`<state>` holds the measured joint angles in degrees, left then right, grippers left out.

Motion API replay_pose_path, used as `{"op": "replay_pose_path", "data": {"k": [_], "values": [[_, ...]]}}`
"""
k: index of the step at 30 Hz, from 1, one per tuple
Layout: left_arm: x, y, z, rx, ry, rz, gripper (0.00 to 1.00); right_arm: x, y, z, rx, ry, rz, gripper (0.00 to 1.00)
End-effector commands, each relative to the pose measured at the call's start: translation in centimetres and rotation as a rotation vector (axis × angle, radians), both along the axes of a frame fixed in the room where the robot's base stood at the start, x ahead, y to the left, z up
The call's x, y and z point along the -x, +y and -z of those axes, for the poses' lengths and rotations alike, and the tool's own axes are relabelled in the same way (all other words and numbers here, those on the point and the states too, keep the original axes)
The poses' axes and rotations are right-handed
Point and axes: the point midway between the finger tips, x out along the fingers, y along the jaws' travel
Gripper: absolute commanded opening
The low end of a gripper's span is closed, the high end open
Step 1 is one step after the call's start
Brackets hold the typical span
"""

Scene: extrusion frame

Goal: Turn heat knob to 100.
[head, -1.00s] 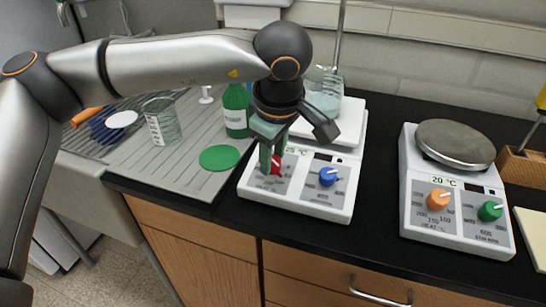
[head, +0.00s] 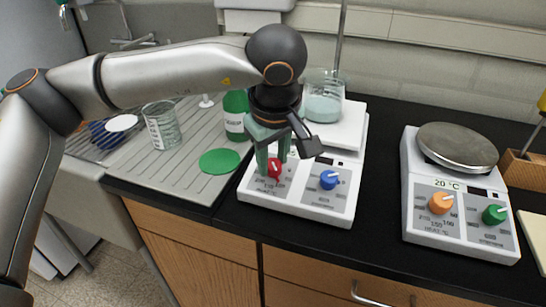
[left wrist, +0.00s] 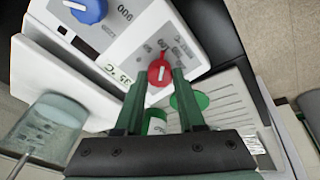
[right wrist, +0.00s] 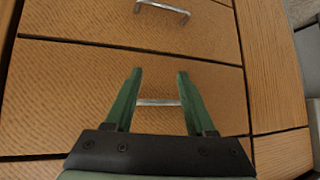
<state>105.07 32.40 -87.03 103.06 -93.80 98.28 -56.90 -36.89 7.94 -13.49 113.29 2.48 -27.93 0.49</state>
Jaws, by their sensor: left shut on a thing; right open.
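My left gripper (head: 272,161) reaches down from above and is shut on the red knob, one finger on each side. In the left wrist view the red knob (left wrist: 160,73) sits between the fingertips, with its white mark in sight. My right gripper (right wrist: 160,85) is open and empty, in front of a wooden drawer.
A blue knob (head: 329,179) is close to the right of the red one. A beaker (head: 323,100) stands on the hotplate. A green bottle (head: 236,115) is just left of the gripper. A second hotplate (head: 412,200) with orange and green knobs stands right.

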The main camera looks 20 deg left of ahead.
Motion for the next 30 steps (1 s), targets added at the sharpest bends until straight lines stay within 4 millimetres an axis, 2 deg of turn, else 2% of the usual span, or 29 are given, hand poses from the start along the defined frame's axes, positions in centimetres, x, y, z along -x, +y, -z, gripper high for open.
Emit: {"op": "replay_pose_path", "data": {"k": [3, 4, 11, 22, 26, 30], "values": [[0.0, 0.0, -0.1, 0.001, -0.001, -0.002, 0.00, 0.0, 0.0, 0.0, 0.001, -0.001, 0.000, 0.55], [0.0, 0.0, -0.1, 0.001, -0.001, -0.002, 0.41, 0.0, 0.0, 0.0, 0.001, -0.001, 0.000, 0.55], [0.0, 0.0, 0.0, 0.001, -0.001, -0.002, 0.67, -0.1, -0.1, 0.0, 0.002, -0.001, 0.001, 0.55], [0.1, -0.1, -0.6, 0.002, -0.003, -0.001, 0.69, -0.1, -0.2, -0.1, 0.004, -0.003, 0.003, 0.55], [0.7, -0.4, -2.5, 0.002, -0.005, 0.000, 0.69, -0.1, -0.2, -0.1, 0.004, -0.003, 0.003, 0.55], [1.6, -0.7, -5.4, 0.002, -0.005, 0.000, 0.69, -0.1, -0.3, -0.3, 0.004, -0.004, 0.004, 0.55]]}}
